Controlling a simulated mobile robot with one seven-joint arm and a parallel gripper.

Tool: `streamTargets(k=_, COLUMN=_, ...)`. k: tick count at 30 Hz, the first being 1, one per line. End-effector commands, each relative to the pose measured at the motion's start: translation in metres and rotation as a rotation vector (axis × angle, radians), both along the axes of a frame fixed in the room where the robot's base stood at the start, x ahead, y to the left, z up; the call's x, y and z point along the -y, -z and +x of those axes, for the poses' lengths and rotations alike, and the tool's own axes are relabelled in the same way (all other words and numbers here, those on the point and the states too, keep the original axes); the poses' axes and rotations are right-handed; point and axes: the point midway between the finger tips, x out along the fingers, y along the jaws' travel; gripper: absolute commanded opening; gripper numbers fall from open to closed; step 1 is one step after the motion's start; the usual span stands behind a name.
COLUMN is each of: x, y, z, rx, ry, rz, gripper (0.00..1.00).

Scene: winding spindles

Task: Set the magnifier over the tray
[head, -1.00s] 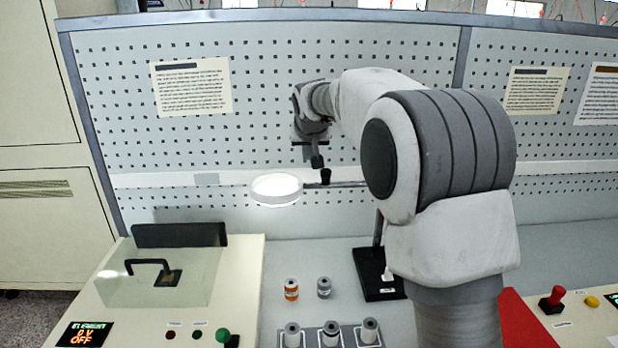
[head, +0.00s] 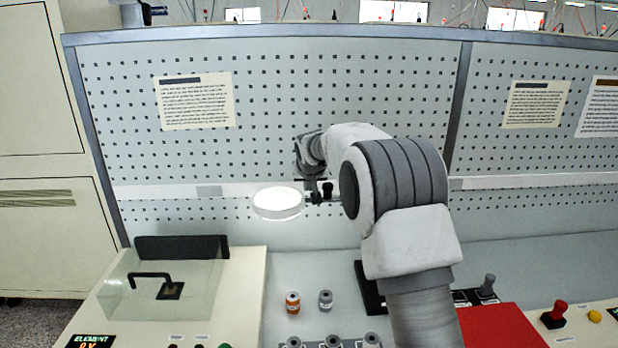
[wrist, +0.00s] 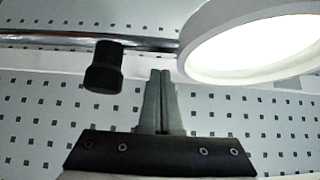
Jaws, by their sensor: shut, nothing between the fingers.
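The magnifier is a glowing white ring lamp (head: 277,203) on a thin metal arm, with a black knob (head: 327,188) near the ring. It hangs in front of the pegboard, and its black base (head: 368,288) is partly hidden behind my arm. In the wrist view the ring (wrist: 255,45) is at upper right and the knob (wrist: 104,68) is left of my fingers. My gripper (wrist: 160,73) is shut and empty, its tips just below the metal bar between knob and ring; contact is unclear. The tray (head: 318,346), holding grey spools, is cut off at the bottom edge.
An orange spool (head: 292,302) and a grey spool (head: 325,300) stand behind the tray. A clear-covered box (head: 165,285) with a black handle is at left. A red panel (head: 500,328) and a red button (head: 558,312) are at right. The pegboard (head: 270,100) closes off the back.

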Motion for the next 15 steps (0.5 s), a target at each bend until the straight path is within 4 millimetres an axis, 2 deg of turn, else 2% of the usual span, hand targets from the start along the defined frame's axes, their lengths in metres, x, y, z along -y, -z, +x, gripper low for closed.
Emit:
streamTargets(k=6, x=0.0, y=0.003, z=-0.02, rx=0.0, ry=0.0, rz=-0.001, gripper=0.0)
streamTargets(k=15, x=0.0, y=0.005, z=-0.029, rx=0.001, ry=-0.001, rz=-0.001, gripper=0.0)
